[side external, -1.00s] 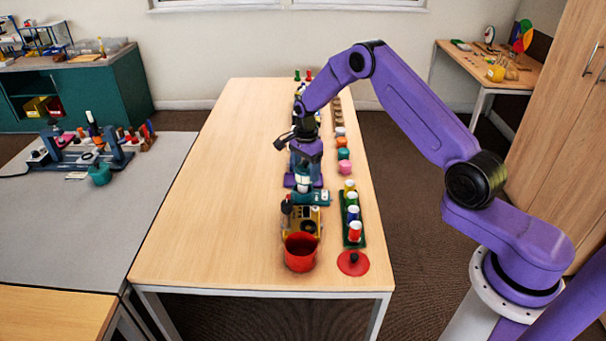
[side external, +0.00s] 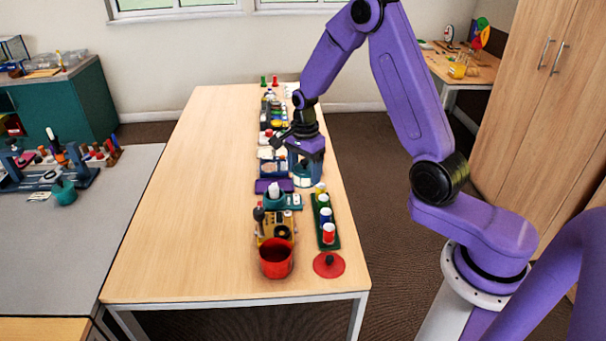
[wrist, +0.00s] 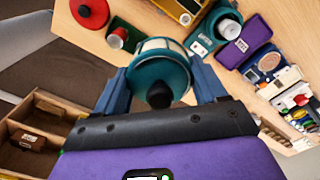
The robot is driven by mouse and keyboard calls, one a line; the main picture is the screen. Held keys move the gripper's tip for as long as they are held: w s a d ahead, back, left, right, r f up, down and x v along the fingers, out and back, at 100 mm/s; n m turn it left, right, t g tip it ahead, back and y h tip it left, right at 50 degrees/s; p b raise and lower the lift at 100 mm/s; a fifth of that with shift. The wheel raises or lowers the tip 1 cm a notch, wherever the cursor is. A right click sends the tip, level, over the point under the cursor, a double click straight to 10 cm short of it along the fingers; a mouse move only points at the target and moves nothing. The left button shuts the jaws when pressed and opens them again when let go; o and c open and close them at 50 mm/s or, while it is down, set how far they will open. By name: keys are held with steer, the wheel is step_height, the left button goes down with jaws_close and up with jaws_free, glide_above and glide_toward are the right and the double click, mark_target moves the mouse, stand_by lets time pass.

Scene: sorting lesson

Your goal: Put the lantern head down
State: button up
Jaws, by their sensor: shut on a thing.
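The lantern head (wrist: 157,75) is a teal cap with a black knob and a pale band below it. My gripper (wrist: 160,88) is shut on it, one blue finger on each side. In the side view the lantern head (side external: 304,178) hangs under my gripper (side external: 304,162), near the table's right edge; I cannot tell whether it touches the table. The teal lantern base (side external: 275,201) with a white bulb stands to the left and nearer the front. It also shows in the wrist view (wrist: 222,38), apart from the head.
A red bin (side external: 276,262), a red lid with a black knob (side external: 328,265) and a green rack of coloured jars (side external: 331,241) stand at the front. A purple tray (side external: 267,186) lies left of my gripper. The table's (side external: 200,200) left half is clear.

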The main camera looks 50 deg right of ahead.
steer(key=w+d+f, duration=0.4)
steer(key=d+f, duration=0.1)
steer(key=d, duration=0.4)
steer(key=w+d+f, duration=0.4)
steer(key=w+d, duration=0.1)
steer(key=d, duration=0.3)
steer(key=shift+s+f, duration=0.1)
steer(key=shift+f, duration=3.95)
steer(key=shift+f, duration=0.15)
steer(key=o, duration=1.1)
steer(key=shift+c, duration=0.2)
